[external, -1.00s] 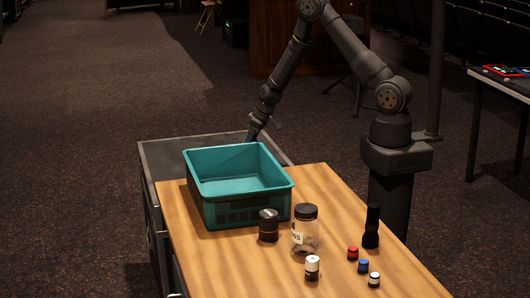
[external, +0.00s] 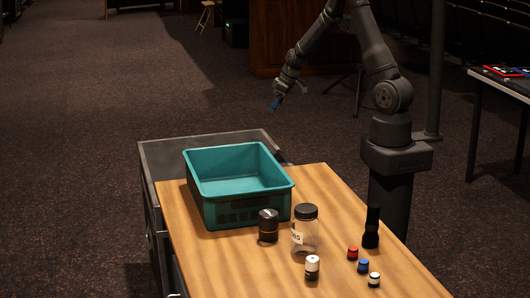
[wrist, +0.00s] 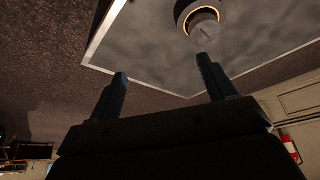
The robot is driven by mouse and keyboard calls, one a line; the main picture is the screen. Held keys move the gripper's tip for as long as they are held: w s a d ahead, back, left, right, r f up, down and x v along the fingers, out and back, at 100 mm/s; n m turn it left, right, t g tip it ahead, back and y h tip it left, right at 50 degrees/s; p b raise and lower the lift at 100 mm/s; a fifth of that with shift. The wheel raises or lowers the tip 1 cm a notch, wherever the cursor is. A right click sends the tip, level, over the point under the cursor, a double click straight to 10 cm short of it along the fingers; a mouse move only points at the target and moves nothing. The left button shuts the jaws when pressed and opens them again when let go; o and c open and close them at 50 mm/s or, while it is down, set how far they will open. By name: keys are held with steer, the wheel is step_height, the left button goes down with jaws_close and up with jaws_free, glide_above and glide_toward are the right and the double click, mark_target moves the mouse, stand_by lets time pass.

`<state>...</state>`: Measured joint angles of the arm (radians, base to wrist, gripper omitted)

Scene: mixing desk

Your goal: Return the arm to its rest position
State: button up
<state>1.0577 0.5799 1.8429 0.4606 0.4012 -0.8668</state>
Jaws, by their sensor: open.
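My gripper (external: 275,104) hangs in the air above and behind the grey-edged open drawer (external: 160,152), clear of everything on the table. In the wrist view my gripper (wrist: 160,68) has its two dark blue fingers spread, with nothing between them. Beyond them is a grey, pale-rimmed surface, which looks like the drawer (wrist: 150,55). A round dark object with an orange ring (wrist: 185,10) rests there near the top edge. In the external view the teal bin hides much of the drawer.
A teal bin (external: 205,213) stands on the wooden table (external: 215,262). In front are a black cylinder (external: 268,226), a clear jar with a black lid (external: 306,228), a white-topped bottle (external: 312,267), a black flashlight-like object (external: 371,228) and small red, blue and white-topped pieces.

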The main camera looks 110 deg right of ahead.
step_height(320, 180, up, 12)
steer(key=w+a+n, duration=0.1)
steer(key=w, duration=0.5)
steer(key=shift+w+a+y, duration=0.3)
steer(key=shift+o, duration=0.4)
